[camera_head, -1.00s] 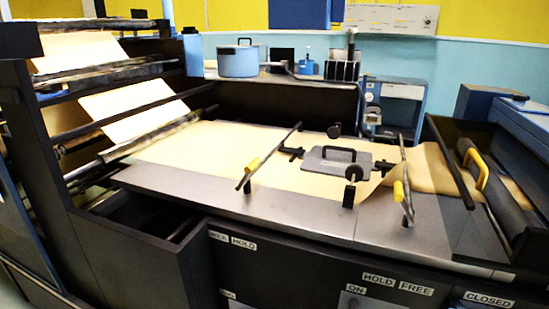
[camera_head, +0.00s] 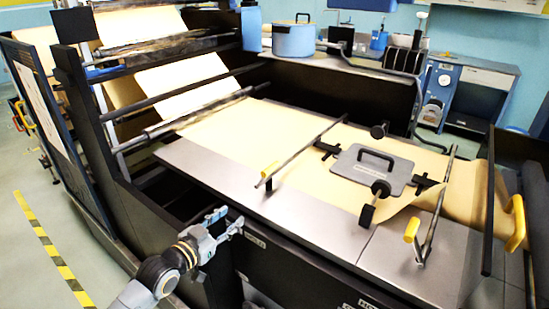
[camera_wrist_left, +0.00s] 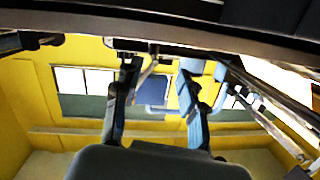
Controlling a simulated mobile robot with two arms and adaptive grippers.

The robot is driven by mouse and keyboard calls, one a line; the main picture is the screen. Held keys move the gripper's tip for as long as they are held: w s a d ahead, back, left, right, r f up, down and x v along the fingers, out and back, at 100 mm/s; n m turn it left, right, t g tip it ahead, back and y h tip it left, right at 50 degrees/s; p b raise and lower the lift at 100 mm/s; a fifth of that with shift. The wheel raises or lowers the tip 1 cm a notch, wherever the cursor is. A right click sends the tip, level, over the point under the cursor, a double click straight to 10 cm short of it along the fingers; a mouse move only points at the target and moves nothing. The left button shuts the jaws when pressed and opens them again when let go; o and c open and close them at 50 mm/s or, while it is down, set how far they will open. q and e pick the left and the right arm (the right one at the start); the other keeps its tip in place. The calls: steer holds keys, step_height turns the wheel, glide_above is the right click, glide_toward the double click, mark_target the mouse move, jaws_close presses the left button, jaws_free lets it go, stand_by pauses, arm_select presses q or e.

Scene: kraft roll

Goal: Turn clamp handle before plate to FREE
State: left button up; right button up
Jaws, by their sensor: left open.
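The grey plate (camera_head: 371,170) with a black grip lies on the brown paper (camera_head: 245,135) on the machine bed. A second yellow-tipped handle (camera_head: 412,229) is right of the plate. My right gripper is out of view.
Paper-roll bars and a dark side frame (camera_head: 85,130) stand at the left. A blue pot (camera_head: 293,40) and a black holder (camera_head: 404,58) are on the back shelf. A yellow-black floor stripe (camera_head: 50,247) lies at left, with open floor around it.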

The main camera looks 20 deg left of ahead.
arm_select(q)
steer(key=m+h, duration=0.1)
steer(key=h, duration=0.1)
glide_toward(269, 170)
step_height(269, 170, down, 3)
steer(key=s+a, duration=0.1)
steer(key=a, duration=0.1)
steer(key=d+r+t, duration=0.1)
steer(key=r, duration=0.1)
steer(key=shift+m, duration=0.3)
steer(key=p+x, duration=0.2)
steer(key=x, duration=0.4)
steer(key=p+x, duration=0.2)
steer(key=x, duration=0.4)
steer(key=shift+d+f, duration=0.1)
steer(key=shift+f, duration=0.1)
steer(key=shift+w+d, duration=0.1)
steer(key=shift+w, duration=0.35)
steer(key=shift+f, duration=0.1)
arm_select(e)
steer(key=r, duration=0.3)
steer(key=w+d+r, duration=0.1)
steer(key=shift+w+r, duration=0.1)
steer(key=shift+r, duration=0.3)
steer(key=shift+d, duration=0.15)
arm_select(q)
jaws_close()
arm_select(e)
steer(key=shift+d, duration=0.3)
